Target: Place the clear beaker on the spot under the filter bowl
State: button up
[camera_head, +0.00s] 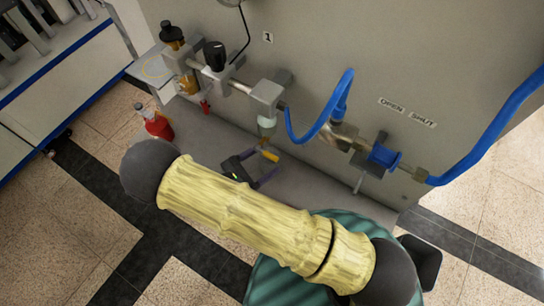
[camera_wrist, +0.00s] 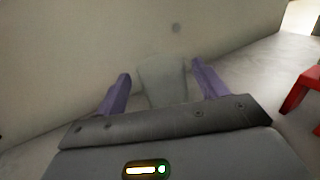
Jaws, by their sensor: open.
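In the wrist view a pale, see-through cup shape, seemingly the clear beaker (camera_wrist: 162,80), stands between the purple fingers of my gripper (camera_wrist: 161,68). A gap shows on each side of it, so the fingers are apart and not closed on it. In the head view my gripper (camera_head: 266,161) is low beside the panel, just below a clear greenish bowl, seemingly the filter bowl (camera_head: 267,127), which hangs under a grey block on the pipe. I cannot make out the beaker separately there. The spot under the bowl is hidden or too small to tell.
A grey ledge (camera_head: 310,180) runs along the panel (camera_head: 340,35). Blue hose (camera_head: 325,125), a blue-handled valve (camera_head: 383,156) and pipe fittings crowd above it. A red bottle (camera_head: 158,125) stands at left. A red part (camera_wrist: 300,90) shows at the wrist view's right edge.

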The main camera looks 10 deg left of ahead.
jog(key=b+v, duration=0.2)
jog(key=v, duration=0.5)
jog(key=shift+s+a, duration=0.25)
